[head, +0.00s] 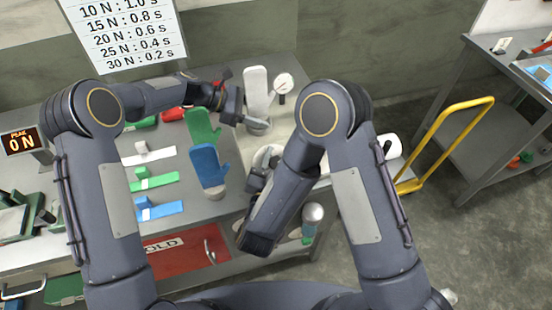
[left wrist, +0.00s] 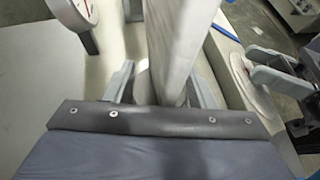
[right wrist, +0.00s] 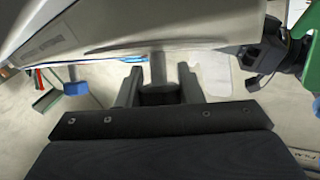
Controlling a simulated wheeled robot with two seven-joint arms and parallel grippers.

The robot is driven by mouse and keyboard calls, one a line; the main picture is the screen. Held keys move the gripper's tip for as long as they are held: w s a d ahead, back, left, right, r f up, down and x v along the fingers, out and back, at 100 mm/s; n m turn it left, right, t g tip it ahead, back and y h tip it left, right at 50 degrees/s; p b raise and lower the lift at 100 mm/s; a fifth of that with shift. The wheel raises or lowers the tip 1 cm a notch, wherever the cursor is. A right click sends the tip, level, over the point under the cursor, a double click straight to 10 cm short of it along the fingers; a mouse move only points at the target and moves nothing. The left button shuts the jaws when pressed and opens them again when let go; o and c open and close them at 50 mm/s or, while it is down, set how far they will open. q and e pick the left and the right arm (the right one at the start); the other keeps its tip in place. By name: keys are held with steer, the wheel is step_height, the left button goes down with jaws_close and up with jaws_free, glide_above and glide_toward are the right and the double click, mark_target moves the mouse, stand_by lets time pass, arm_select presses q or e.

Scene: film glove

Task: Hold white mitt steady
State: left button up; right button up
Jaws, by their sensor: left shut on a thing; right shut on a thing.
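The white mitt (head: 256,88) stands upright on a small round stand (head: 258,127) at the back of the bench. My left gripper (head: 246,119) is at its lower part. In the left wrist view the mitt (left wrist: 180,45) rises between the fingers, which are shut on its base end. My right gripper (head: 262,178) is lower, in front of the mitt. In the right wrist view it is shut on a short grey handle (right wrist: 157,70) under a large pale body (right wrist: 130,25). My forearm hides most of that body in the head view.
A dial gauge (head: 283,82) stands close right of the mitt. A green mitt (head: 202,127) and a blue mitt (head: 208,165) stand to the left. A display (head: 20,141) reads 0 N. A yellow-handled cart (head: 450,112) is at right.

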steer(key=shift+r+m+h, duration=0.2)
steer(key=shift+m+h, duration=0.4)
steer(key=o, duration=1)
steer(key=shift+d+f, duration=0.1)
steer(key=shift+c, duration=0.2)
steer(key=v, duration=1.2)
steer(key=shift+r, duration=0.25)
steer(key=shift+s+d, duration=0.1)
